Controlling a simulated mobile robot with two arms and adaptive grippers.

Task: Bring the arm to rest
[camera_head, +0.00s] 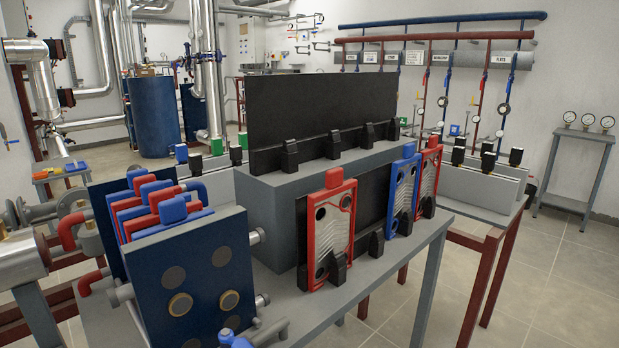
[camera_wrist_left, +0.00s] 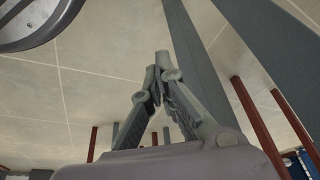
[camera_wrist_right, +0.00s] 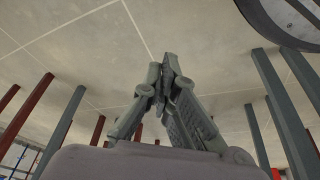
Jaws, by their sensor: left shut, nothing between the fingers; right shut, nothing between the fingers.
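My left gripper (camera_wrist_left: 160,75) shows in the left wrist view with its fingertips together and nothing between them. Tiled floor and table legs lie behind it. My right gripper (camera_wrist_right: 167,78) shows in the right wrist view, also shut and empty, with floor and several legs beyond. Neither gripper is in the head view. In the head view a red-framed plate (camera_head: 331,235) stands upright in black holders at the front of a grey block (camera_head: 270,215). A blue-framed plate (camera_head: 401,195) and another red-framed plate (camera_head: 428,172) stand to its right.
A dark blue plate exchanger (camera_head: 200,272) with red and blue plates stands on the grey table (camera_head: 405,258) at left. A black panel (camera_head: 318,112) stands on the block. A side stand (camera_head: 578,165) carries several gauges. The floor (camera_head: 555,290) at right is clear.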

